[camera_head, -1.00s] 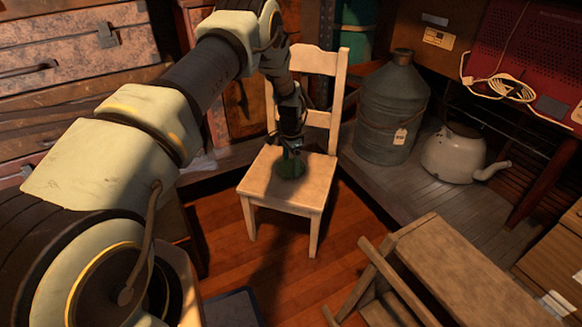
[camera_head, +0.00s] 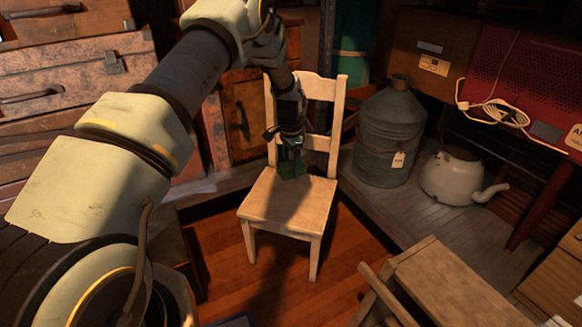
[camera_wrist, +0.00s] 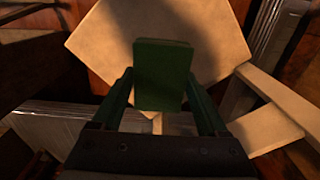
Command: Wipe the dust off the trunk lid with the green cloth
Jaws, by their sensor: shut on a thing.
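The green cloth (camera_head: 291,170) is gripped over the rear part of the wooden chair's seat. In the wrist view the cloth (camera_wrist: 163,72) is a folded, upright block between the fingers, with the pale seat beyond it. My gripper (camera_head: 290,152) points down and is shut on the cloth; its two green-edged fingers also show in the wrist view (camera_wrist: 163,100). The cloth looks just above the seat, but I cannot tell whether its lower edge touches. I cannot pick out the dusty trunk lid for certain; worn trunk-like cases (camera_head: 70,70) are stacked at the left.
The wooden chair (camera_head: 270,210) has its backrest close behind my gripper. A metal can (camera_head: 388,140) and a white kettle (camera_head: 455,180) stand on a low platform at right. A wooden stool or bench (camera_head: 450,290) is at front right. Some floor (camera_head: 215,235) is clear left of the chair.

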